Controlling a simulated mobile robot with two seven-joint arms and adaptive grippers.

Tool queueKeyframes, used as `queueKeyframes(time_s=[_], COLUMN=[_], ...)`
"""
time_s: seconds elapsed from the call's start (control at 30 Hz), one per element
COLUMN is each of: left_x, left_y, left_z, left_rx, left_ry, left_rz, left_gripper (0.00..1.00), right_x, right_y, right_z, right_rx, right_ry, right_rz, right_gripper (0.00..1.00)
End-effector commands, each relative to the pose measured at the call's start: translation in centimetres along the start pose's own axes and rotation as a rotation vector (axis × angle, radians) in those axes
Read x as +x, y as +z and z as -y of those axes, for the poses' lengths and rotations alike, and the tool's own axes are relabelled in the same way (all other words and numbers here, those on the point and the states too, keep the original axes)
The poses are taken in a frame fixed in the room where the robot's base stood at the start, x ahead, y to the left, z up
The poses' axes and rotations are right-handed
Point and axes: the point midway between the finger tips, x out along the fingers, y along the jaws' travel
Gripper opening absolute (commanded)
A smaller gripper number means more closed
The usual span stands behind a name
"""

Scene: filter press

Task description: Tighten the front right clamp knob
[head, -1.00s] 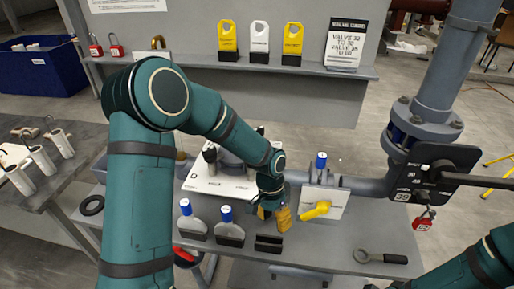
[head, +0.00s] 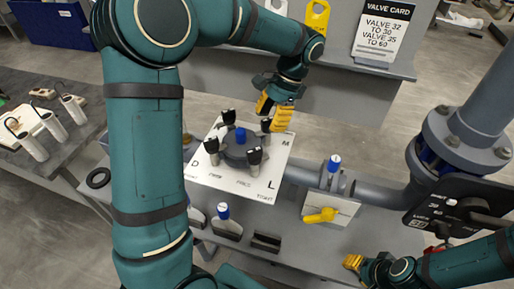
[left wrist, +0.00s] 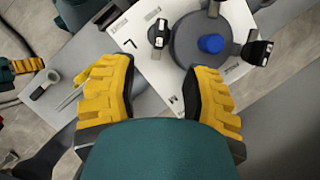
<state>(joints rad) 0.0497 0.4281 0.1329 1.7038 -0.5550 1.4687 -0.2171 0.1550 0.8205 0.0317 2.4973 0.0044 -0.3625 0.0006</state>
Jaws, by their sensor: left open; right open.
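The filter press has a dark round lid (head: 236,153) with a blue cap (head: 240,134) on a white plate lettered D, M and L. Several black clamp knobs stand around it. The front right clamp knob (head: 254,157) is on the side near the L. It also shows in the left wrist view (left wrist: 158,33), beyond the fingertips. My left gripper (head: 274,112) is open and empty above the plate's back right edge, near the back right knob (head: 266,124). My right gripper (head: 354,262) is low at the right, apart from the press.
A pipe with a yellow-handled valve (head: 322,215) and a large flange (head: 462,135) lies right of the press.

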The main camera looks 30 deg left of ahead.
Motion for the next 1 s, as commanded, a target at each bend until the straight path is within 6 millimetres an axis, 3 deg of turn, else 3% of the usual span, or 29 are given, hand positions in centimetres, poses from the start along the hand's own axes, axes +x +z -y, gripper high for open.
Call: queueKeyframes(time_s=[0.3, 0.5, 0.7, 1.0], left_x=[6.4, 9.7, 11.4, 11.8], left_y=[0.1, 0.0, 0.0, 0.0], left_z=[-0.1, -0.1, 0.0, -0.1], left_rx=[0.001, 0.001, 0.000, 0.000], left_ry=[0.003, 0.002, 0.001, 0.001], left_rz=[0.004, 0.002, 0.001, 0.000], left_gripper=[0.48, 0.48, 0.48, 0.48], right_x=[0.5, 0.7, 0.7, 0.7], right_y=[0.0, 0.0, 0.0, 0.0], right_z=[-0.1, -0.2, -0.2, -0.2], right_rx=[0.000, 0.000, 0.000, 0.000], right_ry=[0.001, 0.001, 0.002, 0.002], right_rz=[-0.001, -0.001, -0.001, -0.001], right_gripper=[0.42, 0.42, 0.42, 0.42])
